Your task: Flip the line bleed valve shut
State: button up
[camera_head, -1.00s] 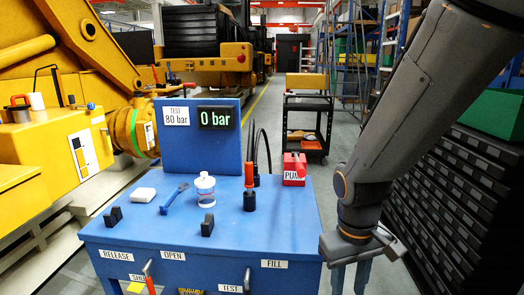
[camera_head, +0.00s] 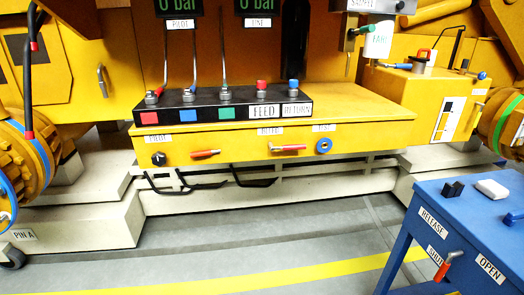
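The yellow manifold shelf (camera_head: 375,135) carries two red-handled levers on its front face. The left red lever (camera_head: 205,153) lies nearly level, tilted slightly. The right red lever (camera_head: 288,148) also lies nearly level, under a small label (camera_head: 270,131) that may read BLEED. I cannot tell for sure which is the line bleed valve, or its open and shut marks. A black knob (camera_head: 158,159) and a blue round fitting (camera_head: 323,146) sit on the same face. Two displays (camera_head: 182,7) above read 0 bar, cut off at the top. My gripper is not in view now.
A blue bench (camera_head: 440,200) at lower right has a red-handled valve (camera_head: 447,265) by SHUT and OPEN labels. Grey floor (camera_head: 250,235) in front is clear.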

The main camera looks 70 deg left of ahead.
aim_at(299, 146)
jog(key=u, duration=2.35)
jog(key=k, duration=0.55)
jog(key=z, duration=0.35)
jog(key=i, duration=1.7)
jog(key=u, duration=0.55)
